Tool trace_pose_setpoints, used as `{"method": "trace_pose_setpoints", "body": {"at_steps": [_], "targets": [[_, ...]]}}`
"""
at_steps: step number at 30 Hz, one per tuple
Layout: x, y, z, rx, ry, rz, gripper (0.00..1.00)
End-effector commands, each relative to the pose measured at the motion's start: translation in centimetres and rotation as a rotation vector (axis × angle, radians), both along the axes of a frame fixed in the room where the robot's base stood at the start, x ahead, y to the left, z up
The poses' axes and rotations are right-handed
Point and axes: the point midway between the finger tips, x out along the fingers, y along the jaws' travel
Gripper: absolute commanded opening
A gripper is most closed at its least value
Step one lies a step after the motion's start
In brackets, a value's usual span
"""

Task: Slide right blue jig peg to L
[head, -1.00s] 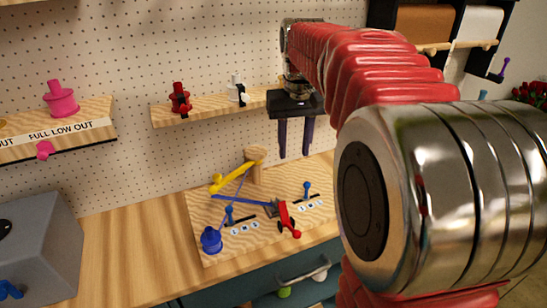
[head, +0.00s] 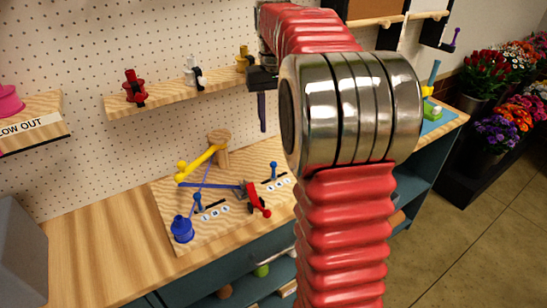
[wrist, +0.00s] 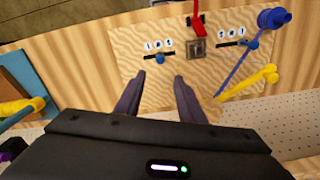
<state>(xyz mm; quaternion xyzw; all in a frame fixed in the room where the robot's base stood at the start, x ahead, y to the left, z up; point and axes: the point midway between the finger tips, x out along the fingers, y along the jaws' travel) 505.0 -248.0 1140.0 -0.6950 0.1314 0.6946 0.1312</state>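The right blue jig peg (head: 273,168) stands upright in its short slot on the wooden jig board (head: 172,222), above a row of S, M, L labels. In the wrist view, which looks upside down, this peg (wrist: 161,58) sits near the middle of its slot; the exact letter beside it is unclear. My gripper (wrist: 159,79) is open and empty, with its fingertips pointing toward the peg and apart from it. In the head view, one finger of my gripper (head: 262,112) shows above the board, and my arm hides the rest. The left blue peg (head: 197,201) stands in its own slot.
A red-handled clamp (head: 258,200) stands between the two slots. A yellow arm (head: 196,162), a wooden post (head: 219,145) and a blue knob (head: 182,230) crowd the board's left part. A pegboard wall with a shelf (head: 165,94) rises behind.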

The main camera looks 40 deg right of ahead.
Motion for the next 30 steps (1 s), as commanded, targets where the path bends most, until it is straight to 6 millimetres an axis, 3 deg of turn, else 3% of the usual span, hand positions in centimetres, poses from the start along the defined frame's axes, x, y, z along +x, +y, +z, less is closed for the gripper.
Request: {"method": "trace_pose_setpoints", "body": {"at_steps": [21, 30], "targets": [[-0.1, 0.1, -10.6, 0.001, 0.003, 0.0, 0.36], [0.0, 0.1, -12.9, 0.0, 0.001, 0.001, 0.36]]}}
